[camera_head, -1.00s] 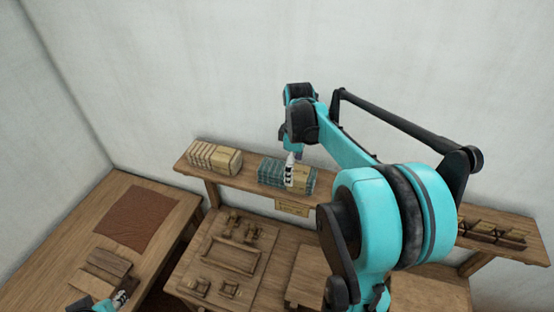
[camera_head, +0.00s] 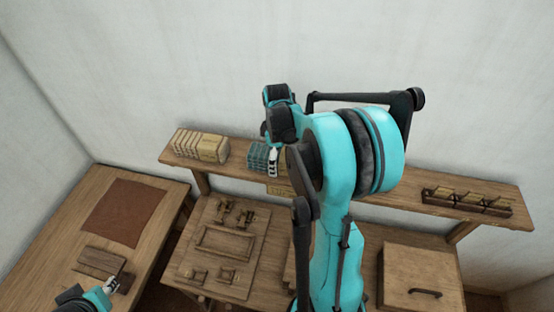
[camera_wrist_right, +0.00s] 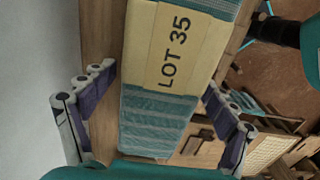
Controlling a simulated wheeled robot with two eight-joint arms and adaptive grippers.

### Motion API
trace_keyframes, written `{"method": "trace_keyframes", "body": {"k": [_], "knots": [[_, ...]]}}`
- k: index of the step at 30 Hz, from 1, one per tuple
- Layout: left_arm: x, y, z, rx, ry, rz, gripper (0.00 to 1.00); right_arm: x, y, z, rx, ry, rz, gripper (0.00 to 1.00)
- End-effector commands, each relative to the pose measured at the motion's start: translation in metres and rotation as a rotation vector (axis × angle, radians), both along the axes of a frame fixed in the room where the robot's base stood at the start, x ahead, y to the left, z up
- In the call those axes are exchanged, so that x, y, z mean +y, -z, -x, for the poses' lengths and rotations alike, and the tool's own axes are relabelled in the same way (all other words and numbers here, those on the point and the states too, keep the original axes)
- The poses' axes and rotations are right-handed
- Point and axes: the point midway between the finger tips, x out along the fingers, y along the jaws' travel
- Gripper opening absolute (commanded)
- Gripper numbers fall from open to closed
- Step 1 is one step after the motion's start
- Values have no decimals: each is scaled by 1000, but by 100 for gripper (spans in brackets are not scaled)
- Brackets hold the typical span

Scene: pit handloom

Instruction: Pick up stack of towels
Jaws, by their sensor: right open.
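The stack of towels, teal folded cloth, lies on the wall shelf in the head view (camera_head: 257,154), partly hidden by my right arm. In the right wrist view the stack (camera_wrist_right: 155,125) has a cream band marked "LOT 35" around it. My right gripper (camera_head: 273,163) is at the stack. In the right wrist view its open fingers (camera_wrist_right: 158,105) stand on either side of the stack, with a visible gap at the left; contact on the right is unclear. My left gripper (camera_head: 115,284) is low at the left, over the side table; its opening is too small to judge.
A divided wooden tray (camera_head: 466,203) is at the shelf's right end. Below are a board with wooden parts (camera_head: 222,243) and a lidded box (camera_head: 420,278). The wall is close behind.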

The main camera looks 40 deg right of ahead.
Motion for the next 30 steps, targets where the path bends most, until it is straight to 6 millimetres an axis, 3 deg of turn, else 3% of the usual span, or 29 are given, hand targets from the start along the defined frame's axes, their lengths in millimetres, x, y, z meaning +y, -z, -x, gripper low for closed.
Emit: {"method": "trace_keyframes", "body": {"k": [2,3,9,22,26,30], "knots": [[0,0,0,0,0,0,32,0,0,0,0,0,0,86],[0,0,0,0,0,0,32,0,0,0,0,0,0,81],[0,0,0,0,0,0,32,0,0,0,0,0,0,28],[0,0,0,0,0,0,32,0,-5,0,0,0,0,28],[0,2,0,0,0,0,32,0,-19,0,0,0,0,28],[0,3,0,0,0,0,32,0,-44,2,0,1,0,28]]}}
